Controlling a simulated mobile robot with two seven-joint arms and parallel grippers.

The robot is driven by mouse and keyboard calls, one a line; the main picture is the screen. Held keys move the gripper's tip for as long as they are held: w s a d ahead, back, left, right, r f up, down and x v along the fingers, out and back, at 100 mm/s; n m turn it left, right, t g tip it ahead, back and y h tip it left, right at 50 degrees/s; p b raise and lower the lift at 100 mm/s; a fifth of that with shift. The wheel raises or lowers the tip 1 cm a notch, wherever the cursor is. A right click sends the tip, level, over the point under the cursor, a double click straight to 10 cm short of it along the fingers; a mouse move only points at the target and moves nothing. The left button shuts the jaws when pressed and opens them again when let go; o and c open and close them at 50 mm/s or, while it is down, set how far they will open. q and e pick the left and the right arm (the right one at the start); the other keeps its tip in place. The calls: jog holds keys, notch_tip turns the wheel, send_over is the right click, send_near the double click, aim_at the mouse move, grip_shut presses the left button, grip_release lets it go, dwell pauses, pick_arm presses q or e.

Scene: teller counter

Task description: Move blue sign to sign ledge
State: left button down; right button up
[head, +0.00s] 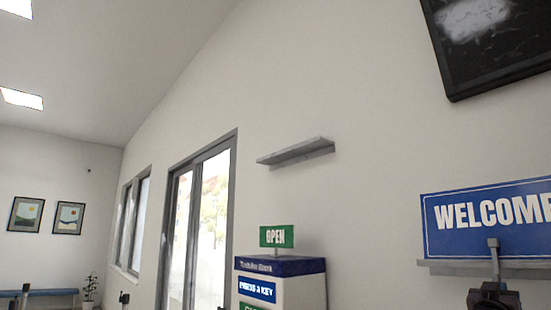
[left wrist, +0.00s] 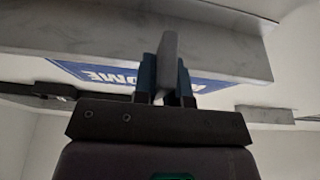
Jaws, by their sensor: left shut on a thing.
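The blue sign (head: 463,237) reads WELCOME and stands upright at the right of the head view, cut by the picture's edge. It sits at the front of a grey ledge (head: 433,265) on the wall; I cannot tell whether it rests on it. My left gripper (head: 493,258) is in front of the sign's lower part. In the left wrist view the gripper (left wrist: 166,80) is shut on a grey upright piece at the sign, whose blue face (left wrist: 100,75) shows upside down behind the fingers, below a pale marbled slab (left wrist: 225,52). My right gripper is out of view.
An empty grey wall shelf (head: 296,152) is left of the sign. Below it stands a blue-topped kiosk (head: 280,267) with a green OPEN sign (head: 276,236). A dark screen (head: 495,45) hangs above the blue sign. Bare wall lies between shelf and sign.

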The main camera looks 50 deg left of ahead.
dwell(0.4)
pick_arm(q)
jog(key=c, duration=0.6)
grip_release()
jog(key=shift+s, duration=0.1)
jog(key=b+v, duration=0.3)
jog(key=v, duration=0.6)
dwell(1.7)
jog(key=shift+f, duration=0.1)
dwell(0.6)
